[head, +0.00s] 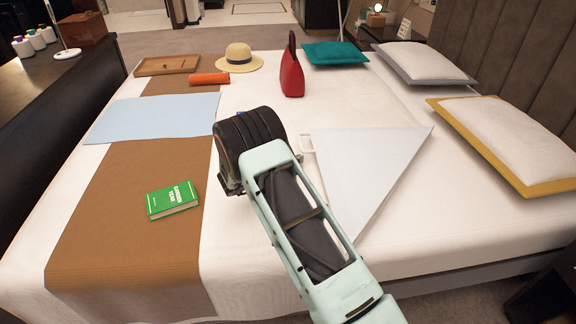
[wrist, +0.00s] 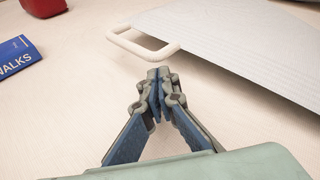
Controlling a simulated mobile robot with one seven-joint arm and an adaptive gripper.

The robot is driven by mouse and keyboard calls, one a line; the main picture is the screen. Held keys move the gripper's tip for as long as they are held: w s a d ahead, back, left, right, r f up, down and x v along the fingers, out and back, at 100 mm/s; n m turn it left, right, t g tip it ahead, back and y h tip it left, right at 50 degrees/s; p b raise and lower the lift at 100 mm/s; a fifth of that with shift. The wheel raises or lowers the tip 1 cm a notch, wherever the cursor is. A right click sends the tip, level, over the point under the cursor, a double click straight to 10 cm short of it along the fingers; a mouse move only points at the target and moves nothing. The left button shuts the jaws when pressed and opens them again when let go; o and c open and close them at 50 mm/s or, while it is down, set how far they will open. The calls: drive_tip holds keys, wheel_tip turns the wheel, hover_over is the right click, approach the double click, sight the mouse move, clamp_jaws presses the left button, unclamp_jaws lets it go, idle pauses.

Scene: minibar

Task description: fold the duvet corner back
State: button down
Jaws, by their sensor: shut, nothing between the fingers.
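The duvet corner (head: 375,165) is a pale grey triangular flap lying on the white bed, right of my arm in the head view. A white loop handle (head: 307,143) sticks out from its left end. In the wrist view the flap (wrist: 240,45) fills the upper right, and the loop (wrist: 125,42) is at its left end. My gripper (wrist: 157,78) is shut and empty. Its fingertips are just below the loop in the wrist view, outside it; I cannot tell whether they touch. In the head view my arm hides the fingertips.
A red bag (head: 291,75), straw hat (head: 239,57), orange roll (head: 209,79), wooden tray (head: 166,65) and green book (head: 172,199) lie on the bed. A blue book (wrist: 15,58) is at left in the wrist view. Pillows (head: 505,135) line the headboard side.

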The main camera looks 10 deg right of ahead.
drive_tip(key=shift+w+d+f, duration=0.25)
drive_tip(key=shift+w+d, duration=0.2)
drive_tip(key=shift+d, duration=0.05)
drive_tip(key=shift+r, duration=0.1)
drive_tip(key=s+d+r, duration=0.3)
drive_tip(key=r, duration=0.4)
drive_tip(key=s+d+r, duration=0.2)
drive_tip(key=d+r, duration=0.1)
drive_tip(key=r, duration=0.5)
drive_tip(key=s+d+r, duration=0.2)
drive_tip(key=s+r, duration=0.1)
drive_tip(key=r, duration=0.5)
drive_tip(key=shift+s+d, duration=0.35)
drive_tip(key=shift+d, duration=0.05)
